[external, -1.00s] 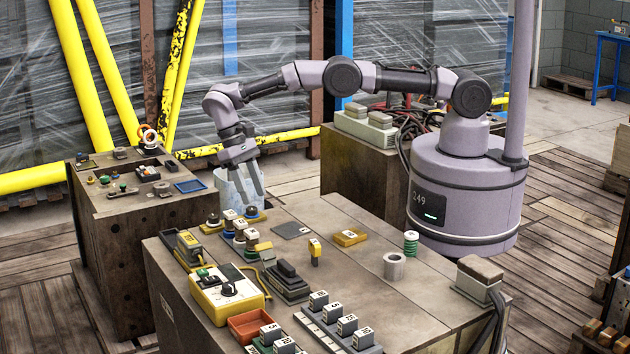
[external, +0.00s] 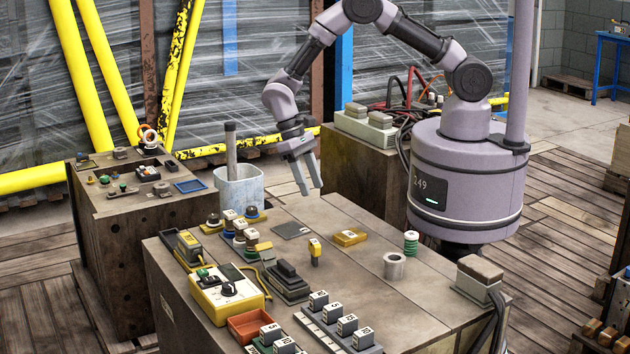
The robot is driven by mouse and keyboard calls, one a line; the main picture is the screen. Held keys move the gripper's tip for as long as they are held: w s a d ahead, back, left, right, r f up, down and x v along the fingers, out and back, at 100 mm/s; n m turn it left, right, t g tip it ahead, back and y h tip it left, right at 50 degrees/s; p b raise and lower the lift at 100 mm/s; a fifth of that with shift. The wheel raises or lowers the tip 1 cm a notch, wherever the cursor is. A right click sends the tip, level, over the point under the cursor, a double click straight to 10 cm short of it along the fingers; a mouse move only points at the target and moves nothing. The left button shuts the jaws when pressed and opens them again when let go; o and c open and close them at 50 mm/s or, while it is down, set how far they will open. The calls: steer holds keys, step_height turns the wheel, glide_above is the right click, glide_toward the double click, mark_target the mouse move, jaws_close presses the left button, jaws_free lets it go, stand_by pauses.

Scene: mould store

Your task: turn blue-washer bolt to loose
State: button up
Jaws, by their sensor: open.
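My gripper (external: 311,189) hangs above the back edge of the near bench, to the right of a pale bucket. Its two fingers point down, apart, with nothing between them. A small bolt with a blue washer (external: 251,214) appears to stand on the yellow-edged plate (external: 211,228) at the bench's back left corner, left of and below my gripper. Other small dark-headed bolts and white labelled blocks stand close to it. The bolts are too small to tell how far any is turned.
The pale bucket (external: 239,190) holds an upright dark-topped rod (external: 231,150). A yellow meter box (external: 226,296), a black clamp-like block (external: 287,283), a yellow upright piece (external: 315,250) and a metal ring (external: 394,266) stand on the near bench (external: 360,290).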

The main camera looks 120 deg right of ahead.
steer(key=w+d+r+m+h+p, duration=0.1)
steer(key=w+d+r+m+h, duration=0.15)
steer(key=w+r+m, duration=0.3)
steer(key=m+t+h+p, duration=0.1)
steer(key=m+t+h, duration=0.1)
steer(key=m, duration=0.7)
glide_toward(252, 208)
steer(key=shift+y, duration=0.25)
steer(key=f+b, duration=0.1)
steer(key=f, duration=0.2)
steer(key=f+b, duration=0.4)
steer(key=f, duration=0.1)
steer(key=shift+d+f, duration=0.25)
steer(key=shift+f, duration=0.05)
jaws_close()
